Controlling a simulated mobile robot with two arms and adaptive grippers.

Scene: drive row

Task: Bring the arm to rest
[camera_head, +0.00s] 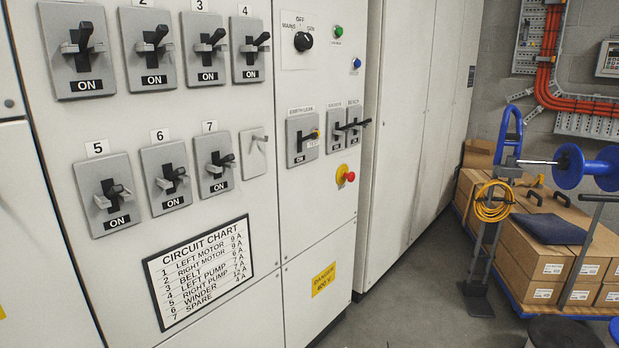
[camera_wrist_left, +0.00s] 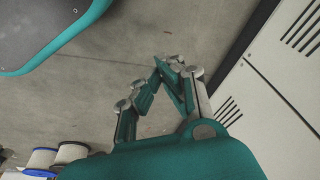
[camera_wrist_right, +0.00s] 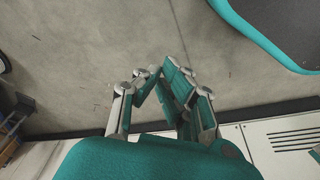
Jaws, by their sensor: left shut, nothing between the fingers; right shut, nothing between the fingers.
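My left gripper (camera_wrist_left: 168,80) shows in the left wrist view, its teal and grey fingers shut with nothing between them, over bare floor beside the cabinet foot. My right gripper (camera_wrist_right: 161,80) shows in the right wrist view, also shut and empty, over the grey floor. Neither gripper is in the head view. In the head view the switch cabinet (camera_head: 262,215) carries seven numbered switches with ON labels, such as switch 1 (camera_head: 80,45) and switch 5 (camera_head: 107,195). A circuit chart (camera_head: 199,270) is fixed below them. Both grippers are apart from the cabinet.
A red emergency button (camera_head: 346,176) and a rotary selector (camera_head: 303,41) are on the cabinet's right part. A cart with cardboard boxes (camera_head: 545,255) and a stand with a yellow cable coil (camera_head: 493,203) are at the right. Spools (camera_wrist_left: 70,152) stand in the left wrist view. The floor between is clear.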

